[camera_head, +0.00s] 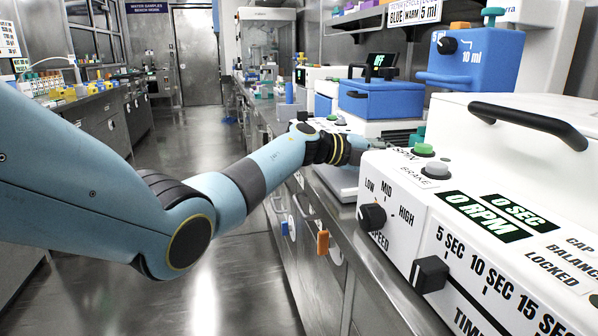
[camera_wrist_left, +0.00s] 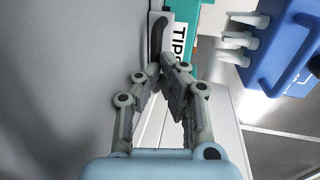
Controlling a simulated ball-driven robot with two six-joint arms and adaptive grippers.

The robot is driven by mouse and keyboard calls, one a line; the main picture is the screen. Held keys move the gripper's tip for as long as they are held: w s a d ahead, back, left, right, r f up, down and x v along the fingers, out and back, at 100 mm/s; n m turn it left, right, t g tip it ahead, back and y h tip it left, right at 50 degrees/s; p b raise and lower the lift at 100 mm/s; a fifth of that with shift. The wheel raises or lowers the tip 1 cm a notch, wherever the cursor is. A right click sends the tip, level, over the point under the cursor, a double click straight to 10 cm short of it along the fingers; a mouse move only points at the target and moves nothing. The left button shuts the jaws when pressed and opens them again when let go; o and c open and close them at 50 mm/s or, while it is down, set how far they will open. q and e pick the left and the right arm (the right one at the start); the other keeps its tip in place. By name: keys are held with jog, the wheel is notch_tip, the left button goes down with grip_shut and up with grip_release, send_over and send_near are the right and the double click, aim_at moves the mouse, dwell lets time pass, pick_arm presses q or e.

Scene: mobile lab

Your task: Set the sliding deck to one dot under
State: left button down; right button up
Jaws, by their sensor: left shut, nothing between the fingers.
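A white surface (camera_wrist_left: 222,115) next to the fingers may be part of the sliding deck; I cannot tell. No dot marks are readable. My left gripper (camera_wrist_left: 161,69) is shut and empty, its fingertips at the handle's near end; contact is unclear. My right gripper is not in view.
A white centrifuge (camera_head: 440,185) with knobs, displays and a black lid handle (camera_head: 528,122) fills the right foreground, close to my left forearm. A blue box-shaped device (camera_head: 380,98) stands behind my wrist. The aisle floor (camera_head: 205,285) is clear.

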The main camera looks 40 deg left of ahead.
pick_arm(q)
jog(key=x, duration=0.2)
jog(key=b+x, duration=0.1)
jog(key=x, duration=0.1)
jog(key=shift+d+r, duration=0.1)
jog(key=shift+r, duration=0.15)
jog(key=shift+w+d, duration=0.15)
jog(key=shift+w, duration=0.05)
jog(key=shift+w+d, duration=0.1)
jog(key=shift+w, duration=0.05)
jog(key=shift+r+b, duration=0.15)
jog(key=shift+b, duration=0.15)
jog(key=shift+r, duration=0.1)
jog(key=shift+w, duration=0.1)
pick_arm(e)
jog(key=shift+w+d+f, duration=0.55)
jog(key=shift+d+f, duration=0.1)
pick_arm(q)
jog(key=shift+r, duration=0.1)
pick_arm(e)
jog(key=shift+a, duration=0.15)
